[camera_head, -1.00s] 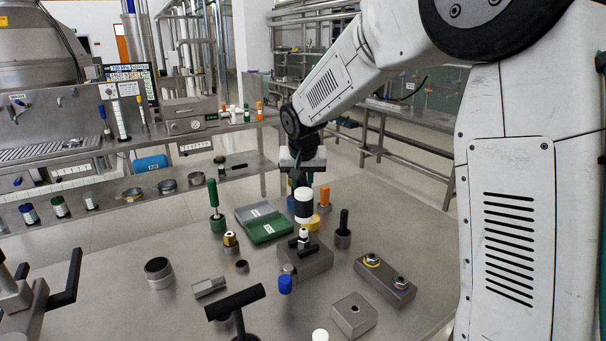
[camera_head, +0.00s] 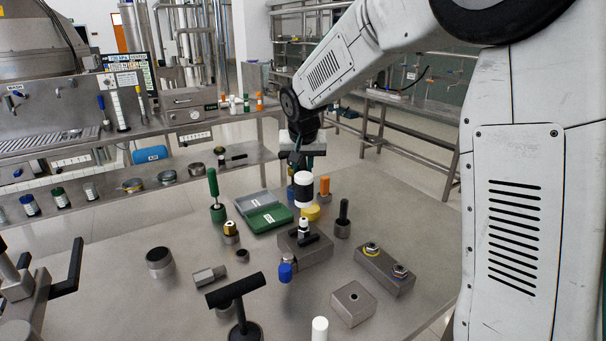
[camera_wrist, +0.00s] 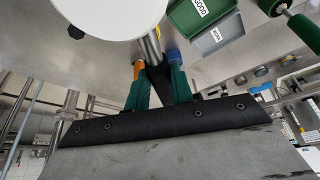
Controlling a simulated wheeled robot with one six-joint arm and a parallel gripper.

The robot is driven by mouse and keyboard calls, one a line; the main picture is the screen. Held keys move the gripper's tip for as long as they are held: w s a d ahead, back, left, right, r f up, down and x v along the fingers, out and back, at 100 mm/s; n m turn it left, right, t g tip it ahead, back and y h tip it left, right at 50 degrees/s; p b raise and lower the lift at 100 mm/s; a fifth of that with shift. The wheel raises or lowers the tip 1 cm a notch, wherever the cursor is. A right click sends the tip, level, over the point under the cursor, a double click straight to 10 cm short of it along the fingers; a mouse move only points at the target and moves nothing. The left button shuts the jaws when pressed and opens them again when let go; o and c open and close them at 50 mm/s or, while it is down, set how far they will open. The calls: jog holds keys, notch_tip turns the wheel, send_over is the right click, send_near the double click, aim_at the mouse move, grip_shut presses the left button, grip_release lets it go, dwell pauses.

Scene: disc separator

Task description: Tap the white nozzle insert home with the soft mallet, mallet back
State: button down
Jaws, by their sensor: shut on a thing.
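The soft mallet's head (camera_head: 303,190), black in the middle with white ends, hangs upright above the white nozzle insert (camera_head: 304,226). A small gap shows between its lower face and the insert. The insert stands upright in a grey metal block (camera_head: 318,253) with a black bar beside it. My gripper (camera_head: 303,166) is shut on the mallet's handle behind the head. The insert is hidden there.
A blue-knobbed part (camera_head: 285,272) sits at the block's front. A black T-shaped stand (camera_head: 235,291), a grey holed block (camera_head: 353,303) and a two-fitting block (camera_head: 385,270) stand nearer.

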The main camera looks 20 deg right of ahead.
jog(key=shift+r, duration=0.1)
dwell(1.1)
dwell(0.9)
notch_tip(320, 180, down, 5)
jog(key=shift+r, duration=1.95)
jog(key=shift+r, duration=3.05)
